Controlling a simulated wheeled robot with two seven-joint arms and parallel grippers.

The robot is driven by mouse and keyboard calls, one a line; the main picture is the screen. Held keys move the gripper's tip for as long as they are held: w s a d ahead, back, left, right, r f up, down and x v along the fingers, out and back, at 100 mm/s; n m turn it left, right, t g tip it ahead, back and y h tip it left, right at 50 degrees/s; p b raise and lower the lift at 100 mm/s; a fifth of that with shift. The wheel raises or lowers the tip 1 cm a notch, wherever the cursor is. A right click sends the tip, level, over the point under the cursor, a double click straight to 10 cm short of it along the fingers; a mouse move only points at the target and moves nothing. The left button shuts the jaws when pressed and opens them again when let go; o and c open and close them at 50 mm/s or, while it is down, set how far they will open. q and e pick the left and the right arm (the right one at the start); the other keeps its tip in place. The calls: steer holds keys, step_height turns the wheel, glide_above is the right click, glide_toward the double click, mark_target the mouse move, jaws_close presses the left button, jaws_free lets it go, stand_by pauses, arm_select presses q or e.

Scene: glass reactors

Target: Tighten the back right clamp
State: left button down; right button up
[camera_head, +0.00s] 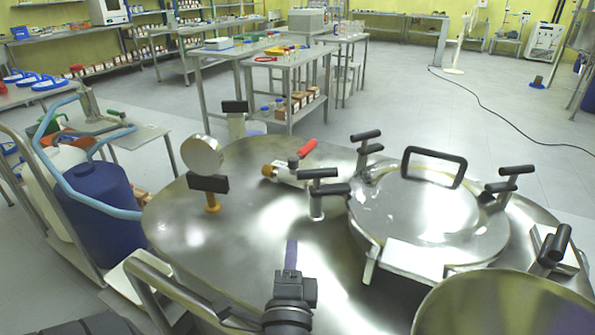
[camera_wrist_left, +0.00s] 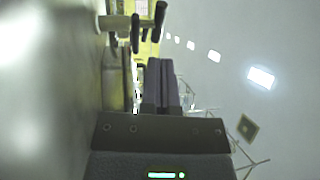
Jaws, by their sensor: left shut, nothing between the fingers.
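The steel reactor lid (camera_head: 245,215) carries a round hatch (camera_head: 420,215) with a black loop handle. Clamps with paired black grips stand around the hatch. The back right clamp (camera_head: 508,178) is at the hatch's right edge. Others are the back left clamp (camera_head: 366,145), the left clamp (camera_head: 322,185) and the front right clamp (camera_head: 553,248). My left gripper (camera_head: 291,255) is over the lid, left of the hatch, apart from the back right clamp. Its fingers are together and empty, also in the left wrist view (camera_wrist_left: 160,85). That view shows black clamp grips (camera_wrist_left: 148,28); which clamp is unclear.
A gauge (camera_head: 201,155) and a red-handled valve (camera_head: 295,165) stand on the lid's left part. A curved steel surface (camera_head: 510,305) fills the lower right. A blue drum (camera_head: 100,205) stands at left. Steel tables (camera_head: 285,65) are behind, with open floor to the right.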

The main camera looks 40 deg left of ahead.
arm_select(q)
steer(key=p, duration=0.1)
glide_toward(296, 179)
steer(key=shift+w, duration=0.1)
steer(key=x, duration=0.6)
steer(key=shift+a, duration=0.1)
steer(key=shift+w+a+r, duration=0.1)
steer(key=shift+w+a, duration=0.2)
steer(key=shift+w, duration=0.1)
arm_select(e)
steer(key=shift+w+r, duration=0.1)
steer(key=shift+r, duration=0.45)
arm_select(q)
steer(key=shift+a, duration=0.15)
